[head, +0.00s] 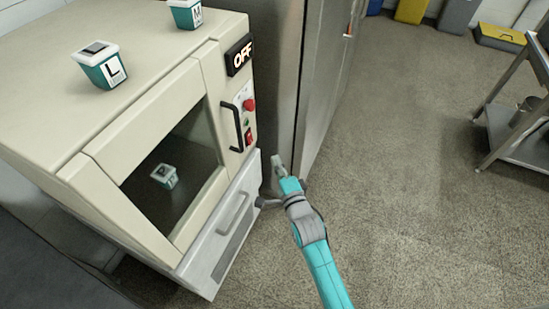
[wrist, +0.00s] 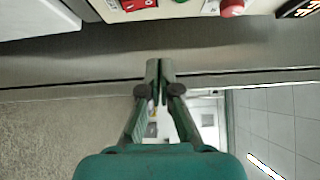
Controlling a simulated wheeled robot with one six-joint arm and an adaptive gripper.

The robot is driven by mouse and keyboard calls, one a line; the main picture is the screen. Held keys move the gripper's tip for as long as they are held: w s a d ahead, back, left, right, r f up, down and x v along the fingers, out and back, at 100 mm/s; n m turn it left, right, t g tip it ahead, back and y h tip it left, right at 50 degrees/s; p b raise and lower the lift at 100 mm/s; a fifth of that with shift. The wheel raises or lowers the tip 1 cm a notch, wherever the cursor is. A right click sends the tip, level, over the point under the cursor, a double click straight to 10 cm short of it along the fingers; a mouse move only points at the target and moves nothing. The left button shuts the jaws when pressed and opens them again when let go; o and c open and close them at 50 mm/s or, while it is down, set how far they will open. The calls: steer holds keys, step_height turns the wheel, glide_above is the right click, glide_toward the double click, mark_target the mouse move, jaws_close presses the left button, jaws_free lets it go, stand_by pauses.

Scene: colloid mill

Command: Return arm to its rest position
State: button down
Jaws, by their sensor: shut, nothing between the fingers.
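My gripper (head: 278,166) is at the end of my teal arm, in front of the machine's right edge in the head view. In the wrist view its two fingers (wrist: 160,68) meet at the tips, with nothing between them. The cream machine (head: 130,120) stands at the left with an OFF sign (head: 239,55). My gripper is apart from the machine's black handle (head: 231,128) and red button (head: 249,105). In the wrist view the red button (wrist: 232,8) and the red switch (wrist: 138,4) show along the top edge.
Tubs marked L (head: 102,66) and M (head: 186,13) stand on the machine; a tub marked P (head: 164,175) is behind its window. A lower panel (head: 222,232) tilts outward. A tall grey cabinet (head: 322,75) stands behind my gripper. Open floor (head: 430,200) lies right; a metal rack (head: 505,140) stands far right.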

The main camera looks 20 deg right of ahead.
stand_by(0.5)
steer(key=s+f+n+g, duration=0.15)
steer(key=s+n, duration=0.25)
steer(key=s, duration=0.9)
steer(key=s+f+n, duration=0.3)
steer(key=s+n, duration=0.2)
steer(key=s, duration=0.7)
steer(key=s+r+n+g, duration=0.1)
steer(key=s+r+n, duration=0.3)
steer(key=s, duration=0.6)
steer(key=s+r+n+g, duration=0.1)
steer(key=s+r+n, duration=0.3)
steer(key=s, duration=0.6)
steer(key=shift+a+r+n, duration=0.35)
steer(key=shift+a+n, duration=0.05)
steer(key=shift+n, duration=0.3)
steer(key=shift+s, duration=0.1)
